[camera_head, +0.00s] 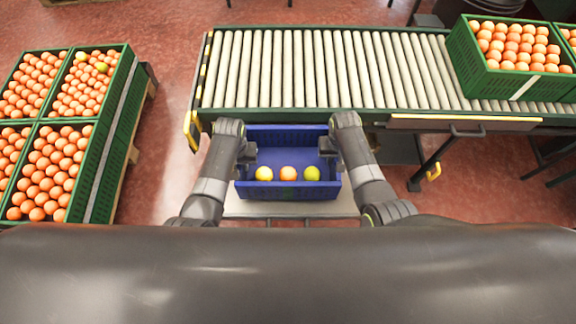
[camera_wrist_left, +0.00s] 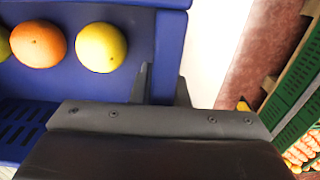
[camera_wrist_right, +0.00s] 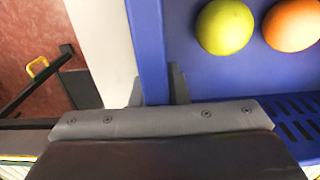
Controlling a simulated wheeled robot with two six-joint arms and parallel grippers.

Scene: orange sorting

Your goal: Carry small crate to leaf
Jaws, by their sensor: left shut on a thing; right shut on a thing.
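The small blue crate (camera_head: 288,190) is in front of me in the head view, below the near edge of the roller conveyor. It holds a yellow fruit (camera_head: 264,174), an orange one (camera_head: 288,173) and a yellow-green one (camera_head: 312,174) in a row. My left gripper (camera_head: 246,152) is shut on the crate's left wall; in the left wrist view its fingers straddle that wall (camera_wrist_left: 171,45). My right gripper (camera_head: 328,147) is shut on the right wall; the right wrist view shows its fingers on either side of that wall (camera_wrist_right: 147,50). I cannot make out a leaf.
A roller conveyor (camera_head: 300,70) runs across behind the crate, with green crates of oranges (camera_head: 468,62) at its right end. Stacked green crates of oranges (camera_head: 100,165) stand on a pallet at left. Red floor (camera_head: 165,110) is free between stack and conveyor.

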